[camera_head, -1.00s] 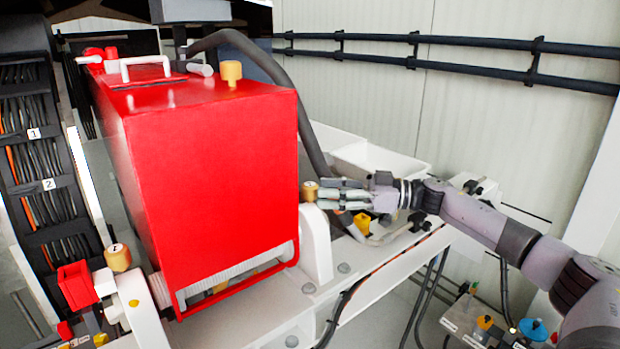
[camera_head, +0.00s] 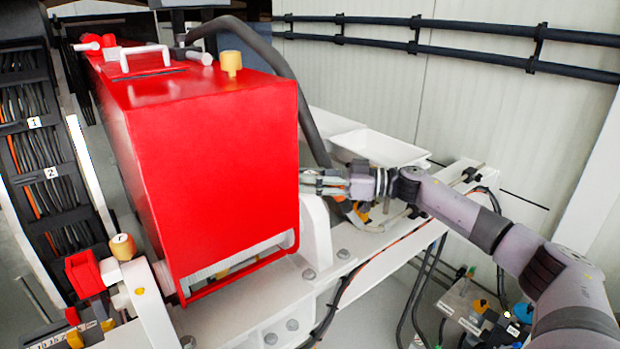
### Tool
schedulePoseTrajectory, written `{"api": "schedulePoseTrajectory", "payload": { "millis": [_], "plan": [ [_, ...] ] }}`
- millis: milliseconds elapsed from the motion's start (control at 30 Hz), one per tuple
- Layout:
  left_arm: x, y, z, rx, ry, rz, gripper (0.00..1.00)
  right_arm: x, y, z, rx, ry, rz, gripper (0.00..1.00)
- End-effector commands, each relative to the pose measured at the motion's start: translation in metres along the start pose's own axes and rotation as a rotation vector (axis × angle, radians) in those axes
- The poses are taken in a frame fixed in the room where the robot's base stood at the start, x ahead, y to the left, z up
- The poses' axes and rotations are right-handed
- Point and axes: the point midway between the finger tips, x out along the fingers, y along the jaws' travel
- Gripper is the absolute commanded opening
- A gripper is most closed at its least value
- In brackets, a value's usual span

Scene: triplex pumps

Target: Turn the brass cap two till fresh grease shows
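My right gripper (camera_head: 308,183) comes in from the right, its fingers pointing left at the right side of the red pump housing (camera_head: 212,180), above a white bracket (camera_head: 317,238). The brass cap on that bracket does not show clearly; the fingers and housing edge cover its place. I cannot tell whether the fingers close on it. Another brass cap (camera_head: 123,246) sits on the left white bracket, its marking not legible. A yellow knob (camera_head: 231,64) stands on top of the housing. My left gripper is out of view.
A thick dark hose (camera_head: 290,80) curves down behind the housing. Cable racks marked 1 and 2 (camera_head: 45,150) stand at the left. Black rails (camera_head: 450,50) cross the back wall.

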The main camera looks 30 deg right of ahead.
Motion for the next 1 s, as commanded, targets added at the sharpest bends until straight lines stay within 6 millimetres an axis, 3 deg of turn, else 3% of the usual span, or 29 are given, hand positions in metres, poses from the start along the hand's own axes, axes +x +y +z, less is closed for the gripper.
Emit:
{"api": "schedulePoseTrajectory", "payload": {
  "millis": [400,767,1000],
  "plan": [
    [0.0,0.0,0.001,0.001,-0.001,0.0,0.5,0.0,0.0,0.0,0.0,0.0,0.001,0.01],
    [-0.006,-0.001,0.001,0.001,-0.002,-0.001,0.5,-0.001,-0.001,-0.001,0.0,-0.003,0.063,0.01],
    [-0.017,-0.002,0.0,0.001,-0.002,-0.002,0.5,0.0,-0.002,0.0,0.002,-0.006,0.224,0.01]
  ]
}}
